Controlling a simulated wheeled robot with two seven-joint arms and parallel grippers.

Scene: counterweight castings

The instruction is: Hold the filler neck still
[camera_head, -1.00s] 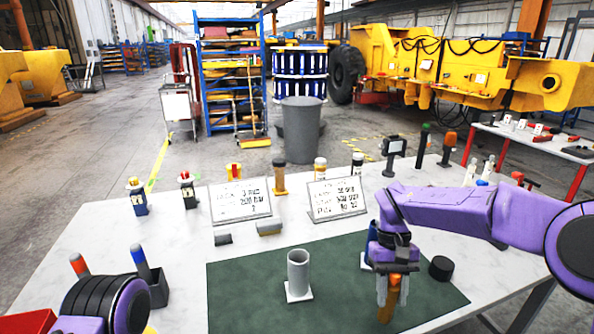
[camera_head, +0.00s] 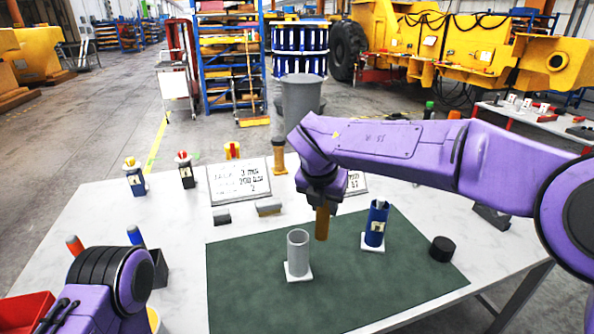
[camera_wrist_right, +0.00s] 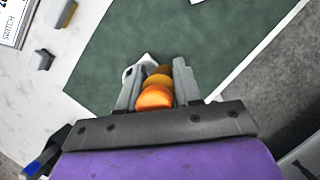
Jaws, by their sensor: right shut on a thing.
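A grey open-topped tube (camera_head: 298,254), likely the filler neck, stands upright on a white square base on the green mat (camera_head: 240,285). My right gripper (camera_head: 321,200) is shut on an orange-brown cylinder (camera_head: 322,224), which hangs upright beside and right of the tube's top in the head view. The cylinder's orange end (camera_wrist_right: 156,98) shows between the fingers in the right wrist view, with a white corner (camera_wrist_right: 140,72) behind it. I cannot tell the gap to the tube. My left arm shows at the lower left, but its gripper is out of view.
A blue holder (camera_head: 376,224) stands on a white square on the mat, and a black round piece (camera_head: 443,249) lies at its right edge. Two sign cards stand behind; my right arm partly hides the right one. The mat's front is clear.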

